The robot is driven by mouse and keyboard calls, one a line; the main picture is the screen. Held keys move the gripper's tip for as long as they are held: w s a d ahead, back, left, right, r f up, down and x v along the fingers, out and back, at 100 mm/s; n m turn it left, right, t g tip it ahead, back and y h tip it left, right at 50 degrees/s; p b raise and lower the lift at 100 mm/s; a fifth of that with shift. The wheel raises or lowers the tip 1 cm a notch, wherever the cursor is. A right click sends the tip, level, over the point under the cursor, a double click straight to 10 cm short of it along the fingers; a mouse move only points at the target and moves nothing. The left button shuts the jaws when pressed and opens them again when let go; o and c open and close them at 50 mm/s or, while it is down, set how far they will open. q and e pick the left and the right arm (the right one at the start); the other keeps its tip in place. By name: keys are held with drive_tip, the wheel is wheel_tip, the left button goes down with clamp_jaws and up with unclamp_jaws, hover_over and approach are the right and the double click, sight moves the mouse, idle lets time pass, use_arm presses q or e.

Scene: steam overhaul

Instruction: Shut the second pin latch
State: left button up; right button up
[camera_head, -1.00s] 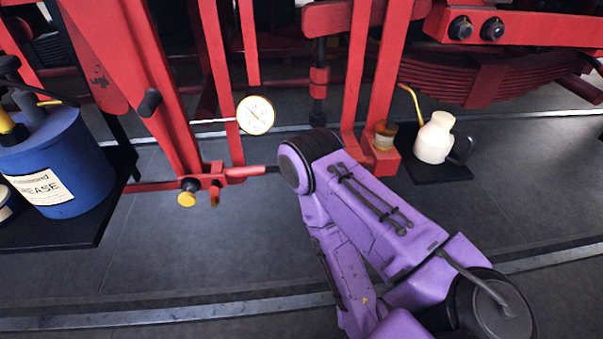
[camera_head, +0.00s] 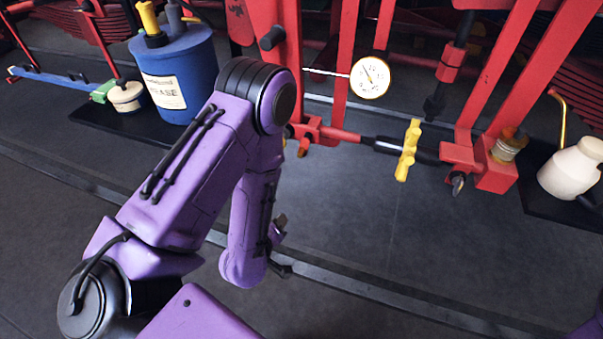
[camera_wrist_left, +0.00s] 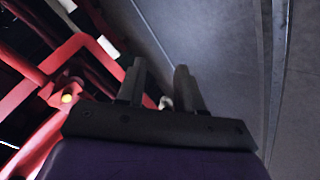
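A red bracket (camera_head: 318,133) sits at the left end of a dark rod, partly behind my left arm. A small red-orange tab (camera_head: 303,148) hangs under it. A second red bracket (camera_head: 460,156) at the rod's right end has a dark, pin-like piece (camera_head: 458,185) below it. I cannot tell which part is the second pin latch, or its state. My left gripper (camera_head: 280,248) is low in front of the frame, clear of both brackets. In the left wrist view its two fingers (camera_wrist_left: 160,84) are apart with nothing between them. A yellow knob (camera_wrist_left: 67,98) shows there at left. My right gripper is out of view.
A yellow cross handle (camera_head: 408,150) sits on the rod. A round dial gauge (camera_head: 370,77) is above it. A blue grease tub (camera_head: 188,80) stands at left; a white oil can (camera_head: 571,168) stands at right. The floor in front is clear.

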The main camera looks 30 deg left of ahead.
use_arm(q)
drive_tip(key=w+r+n+t+b, duration=0.1)
drive_tip(key=w+r+n+t, duration=0.2)
drive_tip(key=w+r, duration=0.15)
drive_tip(key=n+t+y, duration=0.1)
drive_tip(key=n+t, duration=0.3)
drive_tip(key=n, duration=0.1)
approach(299, 156)
drive_tip(key=d+x, duration=0.1)
drive_tip(key=x, duration=0.4)
drive_tip(key=p+x, duration=0.1)
drive_tip(key=x, duration=0.2)
drive_tip(key=shift+a+r, duration=0.1)
drive_tip(key=shift+a, duration=0.35)
drive_tip(key=shift+w+a, duration=0.15)
drive_tip(key=shift+w, duration=0.55)
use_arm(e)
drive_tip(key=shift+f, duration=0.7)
use_arm(q)
clamp_jaws()
drive_tip(key=shift+a, duration=0.1)
